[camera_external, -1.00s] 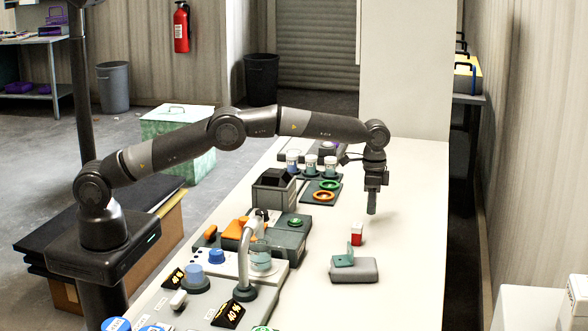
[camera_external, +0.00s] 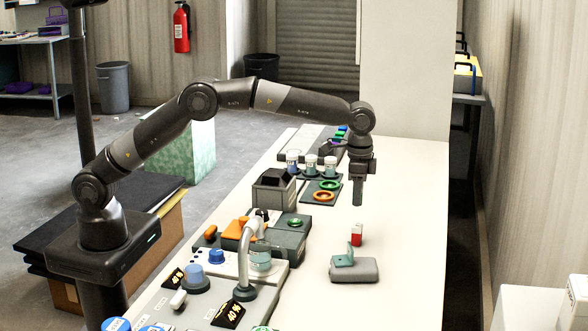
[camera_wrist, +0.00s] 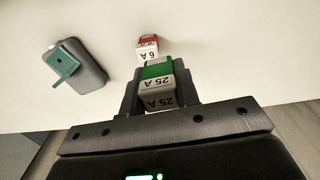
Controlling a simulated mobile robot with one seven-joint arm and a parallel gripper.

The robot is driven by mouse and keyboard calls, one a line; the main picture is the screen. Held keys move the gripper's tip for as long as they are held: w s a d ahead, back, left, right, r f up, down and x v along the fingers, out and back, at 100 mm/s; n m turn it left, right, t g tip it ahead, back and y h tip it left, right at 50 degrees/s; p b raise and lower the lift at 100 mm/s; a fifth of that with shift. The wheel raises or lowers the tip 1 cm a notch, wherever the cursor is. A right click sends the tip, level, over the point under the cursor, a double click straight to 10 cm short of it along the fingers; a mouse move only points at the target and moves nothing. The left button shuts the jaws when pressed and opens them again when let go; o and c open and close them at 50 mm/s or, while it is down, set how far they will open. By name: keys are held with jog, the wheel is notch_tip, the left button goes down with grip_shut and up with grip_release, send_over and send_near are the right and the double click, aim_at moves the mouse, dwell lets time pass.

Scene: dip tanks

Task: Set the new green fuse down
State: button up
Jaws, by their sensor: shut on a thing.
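The green fuse (camera_wrist: 156,70), white below and marked 25 A, sits between the two dark fingers of my gripper (camera_wrist: 157,84) in the wrist view. My gripper is shut on it. In the external view my gripper (camera_external: 358,202) points straight down above the white table (camera_external: 415,210), with clear space under its tips. The fuse cannot be made out there. A red and white fuse (camera_external: 357,236), marked 6 A in the wrist view (camera_wrist: 147,45), stands on the table nearer the camera than my gripper.
A grey box with a teal lever (camera_external: 364,271) sits just in front of the red fuse. Green and orange rings (camera_external: 323,195) lie on a dark mat left of my gripper, with several jars behind. The table's right side is bare.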

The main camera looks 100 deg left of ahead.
jog(key=s+d, duration=0.4)
jog(key=d, duration=0.9)
jog(key=s+d, duration=0.5)
jog(key=d, duration=0.7)
jog(key=s+d, duration=0.4)
jog(key=d, duration=0.9)
send_over(310, 298)
jog(key=shift+m, duration=0.4)
notch_tip(310, 298, down, 7)
jog(key=shift+r, duration=0.1)
jog(key=shift+f, duration=2)
jog(key=shift+f, duration=0.1)
jog(key=o, duration=1)
